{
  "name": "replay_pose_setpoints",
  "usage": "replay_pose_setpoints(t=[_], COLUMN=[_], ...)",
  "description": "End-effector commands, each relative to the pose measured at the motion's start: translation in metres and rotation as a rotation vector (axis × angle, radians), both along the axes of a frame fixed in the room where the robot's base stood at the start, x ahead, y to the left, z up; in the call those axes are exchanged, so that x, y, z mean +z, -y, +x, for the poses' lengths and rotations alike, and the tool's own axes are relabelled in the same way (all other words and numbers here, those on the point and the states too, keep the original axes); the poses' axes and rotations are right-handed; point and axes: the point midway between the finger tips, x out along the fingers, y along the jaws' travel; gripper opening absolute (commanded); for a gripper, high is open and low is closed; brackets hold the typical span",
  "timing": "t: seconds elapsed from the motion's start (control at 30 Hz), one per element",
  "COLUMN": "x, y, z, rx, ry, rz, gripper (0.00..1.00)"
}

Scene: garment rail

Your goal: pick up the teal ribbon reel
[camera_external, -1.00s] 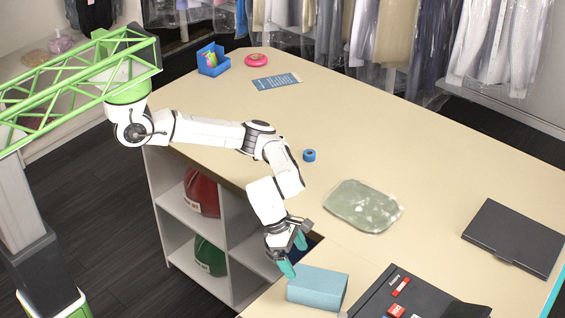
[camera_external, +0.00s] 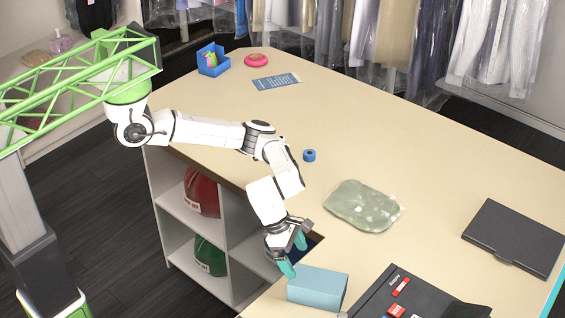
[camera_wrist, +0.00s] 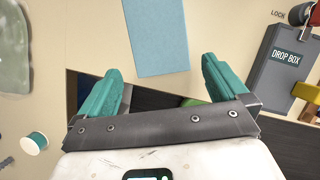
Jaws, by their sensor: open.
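The ribbon reel (camera_external: 309,155) is a small round reel standing alone on the tan counter; it looks blue with a dark orange-brown centre in the external view. In the wrist view the reel (camera_wrist: 35,143) shows a teal rim and a pale face, at the lower left. My gripper (camera_external: 294,255) is open and empty, well apart from the reel, towards the counter's front edge. Its two teal fingers (camera_wrist: 162,70) are spread over a dark opening in the counter, beside the light-blue block.
The light-blue block (camera_external: 318,286) is close to my fingers. A pale green plastic-wrapped packet (camera_external: 362,205) lies right of the reel. A black case (camera_external: 515,236) lies far right. A grey drop box (camera_wrist: 286,62) is right in the wrist view. The counter around the reel is clear.

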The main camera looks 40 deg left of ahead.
Motion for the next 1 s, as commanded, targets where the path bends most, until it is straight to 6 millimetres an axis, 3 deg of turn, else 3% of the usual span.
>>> replay_pose_setpoints(t=[0.43,0.57,0.77,0.87,1.0], x=[0.000,0.000,0.000,-0.001,-0.004], y=[0.000,0.000,0.000,-0.003,-0.019], z=[0.000,0.000,0.000,0.009,0.051], rx=[0.000,0.000,0.002,0.049,0.300], ry=[0.000,0.000,-0.001,-0.016,-0.103], rz=[0.000,0.000,0.000,-0.003,-0.020], gripper=[1.00,0.90,0.90,0.90,0.90])
